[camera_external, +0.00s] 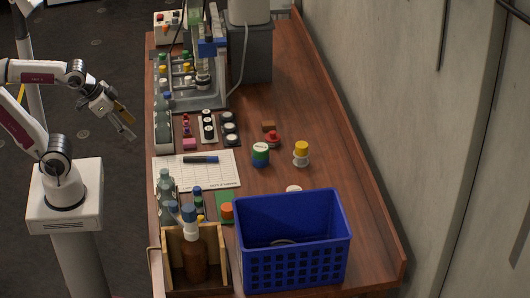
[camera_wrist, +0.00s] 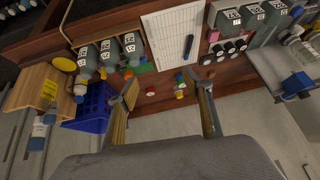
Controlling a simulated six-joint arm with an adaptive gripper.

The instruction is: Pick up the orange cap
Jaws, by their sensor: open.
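The orange cap (camera_external: 226,210) is on the table beside the blue basket's left back corner, by a green card. In the wrist view a small orange spot (camera_wrist: 129,74), likely the same cap, shows near the left finger's tip. My gripper (camera_external: 128,124) is off the table's left side, in the air and well apart from the cap. In the wrist view my gripper (camera_wrist: 168,88) has its two fingers spread, with nothing held between them.
The blue basket (camera_external: 293,263) and a wooden box (camera_external: 221,270) with a brown bottle stand at the table's near end. Grey bottles (camera_external: 166,188) stand left of the cap. A sheet with a pen (camera_external: 201,160) lies behind.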

